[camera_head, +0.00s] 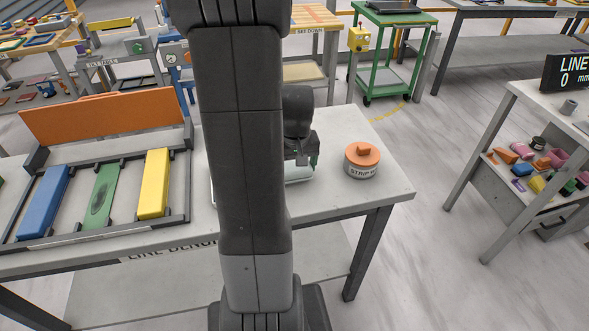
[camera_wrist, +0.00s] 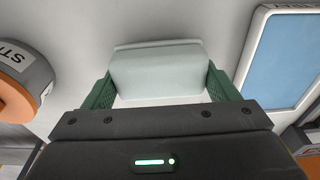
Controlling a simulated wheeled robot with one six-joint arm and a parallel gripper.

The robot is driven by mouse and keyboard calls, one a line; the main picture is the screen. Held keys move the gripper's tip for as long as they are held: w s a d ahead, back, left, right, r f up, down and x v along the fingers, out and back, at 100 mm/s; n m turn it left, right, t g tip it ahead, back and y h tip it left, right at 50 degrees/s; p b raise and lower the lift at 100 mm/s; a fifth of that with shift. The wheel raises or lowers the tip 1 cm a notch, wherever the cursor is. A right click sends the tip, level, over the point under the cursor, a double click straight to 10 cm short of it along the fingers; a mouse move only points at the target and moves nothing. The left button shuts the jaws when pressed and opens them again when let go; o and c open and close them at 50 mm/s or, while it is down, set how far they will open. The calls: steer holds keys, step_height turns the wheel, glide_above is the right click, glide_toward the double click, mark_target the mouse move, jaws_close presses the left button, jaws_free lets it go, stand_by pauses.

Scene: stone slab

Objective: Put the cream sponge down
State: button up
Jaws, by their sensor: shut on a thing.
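The cream sponge (camera_wrist: 160,72) is a pale, rounded block between the green fingers of my gripper (camera_wrist: 160,84) in the wrist view. My gripper is shut on it, one finger at each side. In the head view my gripper (camera_head: 302,158) points down low over the grey bench (camera_head: 345,200), left of an orange-topped tin. My arm hides most of the area there, and I cannot tell whether the sponge touches the bench top.
The tin (camera_head: 362,162) labelled "STRIP" also shows in the wrist view (camera_wrist: 25,75). A white-rimmed blue panel (camera_wrist: 287,60) lies on the sponge's other side. A dark rack (camera_head: 188,190) holds blue, green and yellow blocks. Bench top right of the tin is clear.

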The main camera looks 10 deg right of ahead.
mark_target(295, 169)
steer(key=shift+f, duration=0.6)
steer(key=shift+f, duration=0.25)
steer(key=o, duration=1.2)
steer(key=shift+r, duration=0.1)
steer(key=shift+o, duration=0.2)
step_height(295, 169, up, 12)
steer(key=s, duration=0.1)
steer(key=shift+s+r+p, duration=0.15)
steer(key=shift+s+p, duration=0.1)
steer(key=shift+p, duration=0.05)
